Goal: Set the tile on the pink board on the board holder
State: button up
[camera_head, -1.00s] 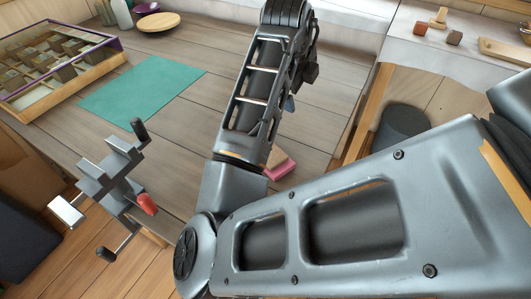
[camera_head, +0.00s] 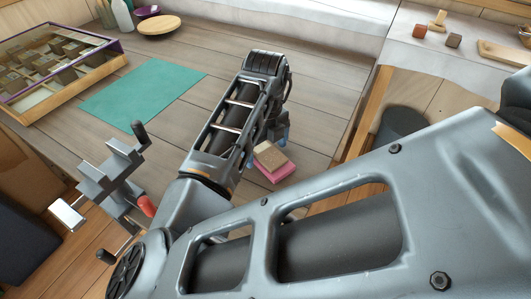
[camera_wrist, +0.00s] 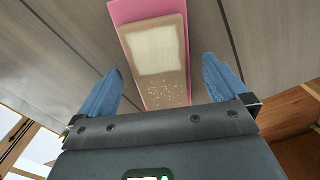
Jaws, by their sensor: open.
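A tan tile (camera_head: 270,154) lies on a pink board (camera_head: 276,173) near the table's right front edge. In the wrist view the tile (camera_wrist: 172,90) has a pale cream square and a white-speckled end, and pink board (camera_wrist: 127,12) shows around its edges. My gripper (camera_head: 266,146) is open, partly hidden behind my arm. In the wrist view the blue fingers of my gripper (camera_wrist: 161,66) flank the tile's near end, apart from it. A grey metal stand with dark knobs and a red handle (camera_head: 108,187), perhaps the board holder, is at the left front.
A teal mat (camera_head: 145,92) lies left of my arm. A glass-topped sectioned case (camera_head: 62,70) stands at the far left. A round wooden board (camera_head: 158,24), a purple bowl and bottles are at the back. Small blocks (camera_head: 453,40) sit on the right counter. Bare tabletop lies behind my gripper.

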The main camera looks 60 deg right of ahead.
jog(key=shift+f, duration=0.55)
jog(key=shift+r, duration=0.15)
jog(key=c, duration=1.4)
